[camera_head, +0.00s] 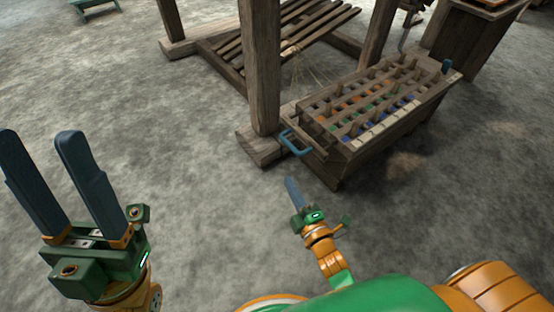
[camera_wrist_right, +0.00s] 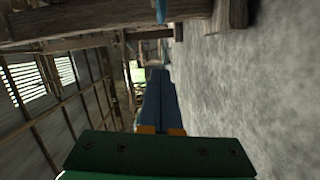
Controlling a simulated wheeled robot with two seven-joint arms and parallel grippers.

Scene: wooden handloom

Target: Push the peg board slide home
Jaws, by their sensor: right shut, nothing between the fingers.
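The peg board (camera_head: 375,100) is a wooden box frame with rows of slots and coloured pegs, low beside the loom. A slide with a blue handle (camera_head: 294,141) sticks out at its left end. My right gripper (camera_head: 290,181) is shut and empty, a short way below the handle and apart from it. In the right wrist view its two blue fingers (camera_wrist_right: 160,85) lie together, with a small blue piece near the top edge beyond them. My left gripper (camera_head: 38,145) is open and empty at the far left, over bare floor.
A thick wooden loom post (camera_head: 259,70) on a foot beam (camera_head: 258,148) stands just behind the handle. Slatted treadles (camera_head: 280,45) lie behind. A wooden cabinet (camera_head: 465,45) stands at the back right. The grey floor (camera_head: 190,190) between my arms is clear.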

